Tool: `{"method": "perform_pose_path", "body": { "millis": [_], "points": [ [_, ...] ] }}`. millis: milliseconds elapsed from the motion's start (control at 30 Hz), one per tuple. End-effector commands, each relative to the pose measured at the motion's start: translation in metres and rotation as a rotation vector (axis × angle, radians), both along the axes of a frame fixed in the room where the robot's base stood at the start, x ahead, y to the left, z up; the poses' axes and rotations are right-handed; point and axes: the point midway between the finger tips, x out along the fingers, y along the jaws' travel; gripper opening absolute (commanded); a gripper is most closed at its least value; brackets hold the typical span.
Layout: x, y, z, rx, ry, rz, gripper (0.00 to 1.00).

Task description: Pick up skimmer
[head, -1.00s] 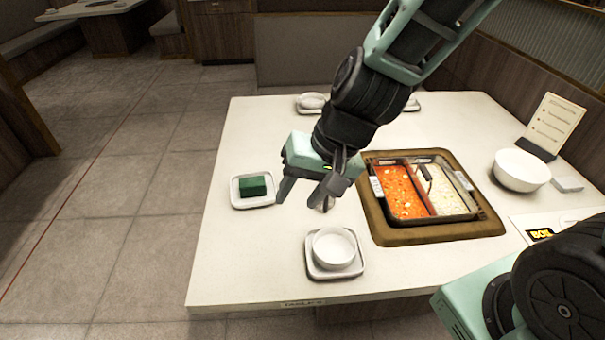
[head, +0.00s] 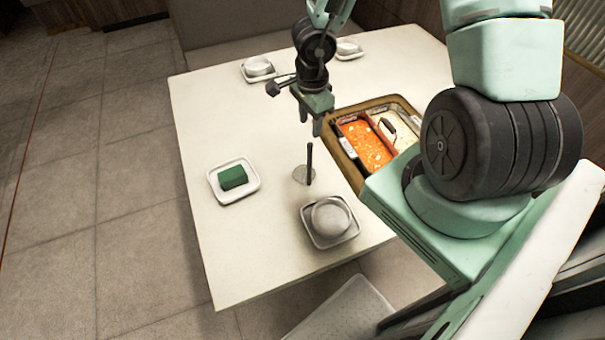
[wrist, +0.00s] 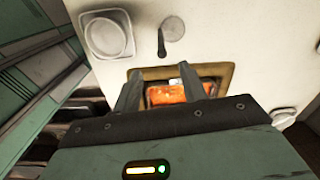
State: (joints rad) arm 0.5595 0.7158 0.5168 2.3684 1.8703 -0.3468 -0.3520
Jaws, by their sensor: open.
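The skimmer (head: 300,174) lies on the white table, left of the pot. It has a round grey disc and a dark handle that appears to stick up from it. My gripper (head: 310,117) is open and empty. It hangs above the table, up-picture from the skimmer and apart from it. In the wrist view the two fingers of my gripper (wrist: 160,70) point toward the table with a gap between them.
A sunken pot (head: 346,157) holds red and pale broth. A bowl (head: 331,216) on a square plate stands in front of the skimmer. A green block (head: 233,177) sits on a white dish at left. More dishes (head: 257,67) stand at the back. The table between is clear.

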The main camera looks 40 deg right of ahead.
Motion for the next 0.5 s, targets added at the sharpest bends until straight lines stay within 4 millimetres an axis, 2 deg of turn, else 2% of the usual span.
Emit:
{"method": "perform_pose_path", "body": {
  "millis": [33,200,300,500],
  "points": [
    [0.0,0.001,-0.018,0.001,0.001,0.003,0.42],
    [0.001,0.001,-0.051,0.001,0.001,0.003,0.42],
    [0.001,0.0,-0.063,0.0,-0.001,0.002,0.42],
    [0.002,0.0,-0.073,0.001,-0.001,0.001,0.42]
  ]
}}
